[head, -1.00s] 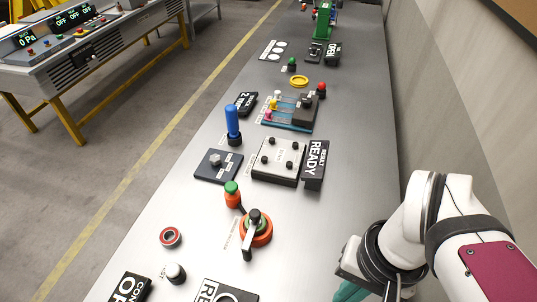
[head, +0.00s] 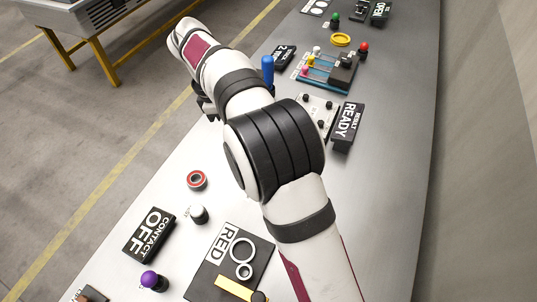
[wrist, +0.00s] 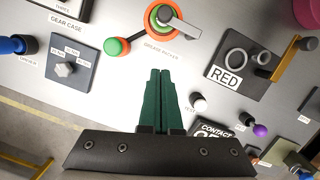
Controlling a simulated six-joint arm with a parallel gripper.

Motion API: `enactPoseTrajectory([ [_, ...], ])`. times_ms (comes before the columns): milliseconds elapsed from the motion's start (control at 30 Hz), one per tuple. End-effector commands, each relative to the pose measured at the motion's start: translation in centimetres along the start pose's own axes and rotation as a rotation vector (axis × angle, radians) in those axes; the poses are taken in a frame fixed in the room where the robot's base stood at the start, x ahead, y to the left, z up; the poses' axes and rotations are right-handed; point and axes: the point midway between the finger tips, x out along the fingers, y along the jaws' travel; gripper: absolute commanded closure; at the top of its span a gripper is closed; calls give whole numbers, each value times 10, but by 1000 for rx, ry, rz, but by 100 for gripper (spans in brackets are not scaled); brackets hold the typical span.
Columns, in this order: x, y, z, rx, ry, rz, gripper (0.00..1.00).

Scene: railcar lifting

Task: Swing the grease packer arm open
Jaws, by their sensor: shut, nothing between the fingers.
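The grease packer (wrist: 150,32) is an orange round unit with a green middle, at the top of the wrist view. Its grey arm (wrist: 187,29) has a dark knob and points to the right there. An orange and green canister (wrist: 114,47) stands beside it, joined by a dark link. My gripper (wrist: 160,71) has green fingers, shut together and empty, with tips below the "GREASE PACKER" label in the picture and apart from the packer. In the head view my arm hides the packer, and the fingers cannot be seen.
A red-ringed bearing (head: 197,180), a white button (head: 198,215) and the CONTACT OFF sign (head: 149,234) are on the bench (head: 395,200). The RED plate (wrist: 238,75) with rings and a yellow lever lies right of the fingers. A dark plate (wrist: 72,68) lies left.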

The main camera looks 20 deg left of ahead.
Motion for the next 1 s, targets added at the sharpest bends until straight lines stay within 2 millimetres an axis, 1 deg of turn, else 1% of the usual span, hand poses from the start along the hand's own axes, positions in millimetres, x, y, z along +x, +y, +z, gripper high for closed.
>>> enactPoseTrajectory([
  [67, 7, 0, 0, 0, -1, -1, 100],
  [167, 24, -1, 1, 0, -2, -4, 100],
  [500, 99, -1, 1, 2, -1, -4, 100],
  [533, 102, 0, 4, 4, 0, -3, 100],
  [600, 103, 0, 17, 6, 1, -2, 100],
  [700, 106, 0, 30, 5, 1, -2, 100],
  [833, 108, 0, 38, 3, 1, -1, 100],
  [1000, 108, 0, 40, 3, 1, -1, 100],
])
